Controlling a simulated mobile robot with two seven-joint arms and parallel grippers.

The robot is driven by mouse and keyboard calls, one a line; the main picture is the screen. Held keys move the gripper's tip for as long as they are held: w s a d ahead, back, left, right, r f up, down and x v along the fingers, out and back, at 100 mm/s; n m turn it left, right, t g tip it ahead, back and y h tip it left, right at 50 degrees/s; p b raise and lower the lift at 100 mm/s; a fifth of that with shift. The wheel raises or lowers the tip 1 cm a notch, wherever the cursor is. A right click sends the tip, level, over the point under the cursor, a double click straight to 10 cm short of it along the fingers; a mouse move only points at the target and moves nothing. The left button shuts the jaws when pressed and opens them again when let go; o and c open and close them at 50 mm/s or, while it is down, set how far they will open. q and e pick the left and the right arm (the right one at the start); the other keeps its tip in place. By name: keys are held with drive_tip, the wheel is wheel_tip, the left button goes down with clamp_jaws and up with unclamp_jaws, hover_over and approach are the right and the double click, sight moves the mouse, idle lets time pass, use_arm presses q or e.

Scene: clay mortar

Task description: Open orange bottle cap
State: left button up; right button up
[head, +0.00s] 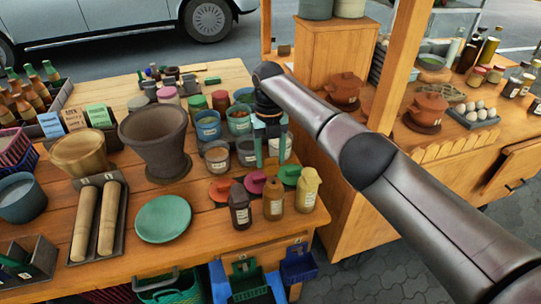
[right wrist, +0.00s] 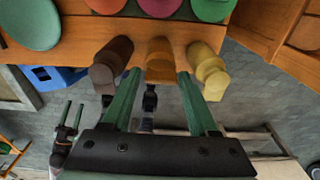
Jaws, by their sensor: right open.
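The orange bottle (head: 273,200) stands upright with a pale label at the table's front edge, between a dark brown bottle (head: 240,207) and a yellow bottle (head: 307,190). In the right wrist view the orange bottle (right wrist: 160,52) appears between my green fingertips, its cap on. My right gripper (head: 271,160) is open and empty, pointing down above the bottle's area; the fingers show no clear contact. My left gripper (right wrist: 71,108) shows small at the lower left of the right wrist view, its two green fingers apart and empty.
Coloured lids, one of them green (head: 290,175), lie just behind the bottles. A green plate (head: 163,219) and a large dark mortar (head: 155,140) stand to the left. Jars crowd the table behind. Baskets (head: 249,280) hang below the front edge.

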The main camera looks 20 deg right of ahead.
drive_tip(key=shift+r, duration=0.1)
wheel_tip(320, 180, up, 12)
drive_tip(key=p, duration=0.1)
drive_tip(key=shift+w+r, duration=0.2)
drive_tip(key=shift+w, duration=0.2)
drive_tip(key=shift+f, duration=0.1)
